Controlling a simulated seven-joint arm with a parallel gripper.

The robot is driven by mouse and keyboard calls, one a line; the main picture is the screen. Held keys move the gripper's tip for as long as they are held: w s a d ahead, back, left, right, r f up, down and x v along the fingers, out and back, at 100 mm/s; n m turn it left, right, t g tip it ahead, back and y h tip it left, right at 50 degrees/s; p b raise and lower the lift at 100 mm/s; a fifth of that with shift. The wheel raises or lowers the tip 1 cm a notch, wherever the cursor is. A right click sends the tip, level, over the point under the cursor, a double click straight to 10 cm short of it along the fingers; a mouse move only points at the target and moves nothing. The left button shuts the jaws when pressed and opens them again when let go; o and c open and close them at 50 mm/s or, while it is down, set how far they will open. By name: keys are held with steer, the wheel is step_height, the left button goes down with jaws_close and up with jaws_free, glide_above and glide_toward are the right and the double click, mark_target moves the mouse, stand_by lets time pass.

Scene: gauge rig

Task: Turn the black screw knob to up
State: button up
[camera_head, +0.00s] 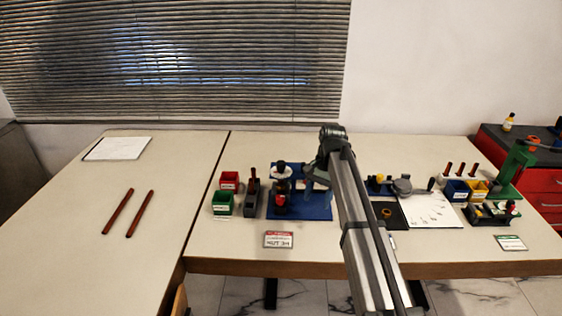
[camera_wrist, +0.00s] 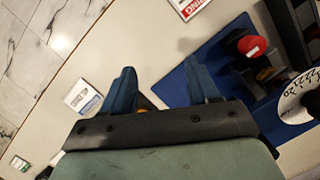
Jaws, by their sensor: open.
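The gauge rig stands on a blue base plate (camera_head: 313,208) in the middle of the right table; the plate also shows in the wrist view (camera_wrist: 218,52). A white dial with printed numbers (camera_wrist: 297,98) is at the right edge of the wrist view. A black part with a red cap (camera_wrist: 251,46) stands beside it on the plate. In the head view the rig has dark upright parts (camera_head: 281,190), too small to pick out the black screw knob or its direction for certain. My gripper (camera_wrist: 163,72) is open and empty above the table, near the plate's edge; my arm hides it in the head view.
Red (camera_head: 229,180) and green (camera_head: 223,203) bins stand left of the rig. A red-lettered sign (camera_head: 278,240) lies at the front. A black mat (camera_head: 390,215) and white sheet (camera_head: 428,211) are to the right. The left table is mostly clear, with two red rods (camera_head: 118,211).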

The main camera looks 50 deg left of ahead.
mark_target(281, 162)
steer(key=a+r+n+t, duration=0.3)
steer(key=a+r, duration=1.5)
steer(key=f, duration=0.9)
steer(key=w+f, duration=0.1)
steer(key=f, duration=0.3)
steer(key=shift+f, duration=0.4)
steer(key=c, duration=1)
steer(key=shift+c, duration=0.2)
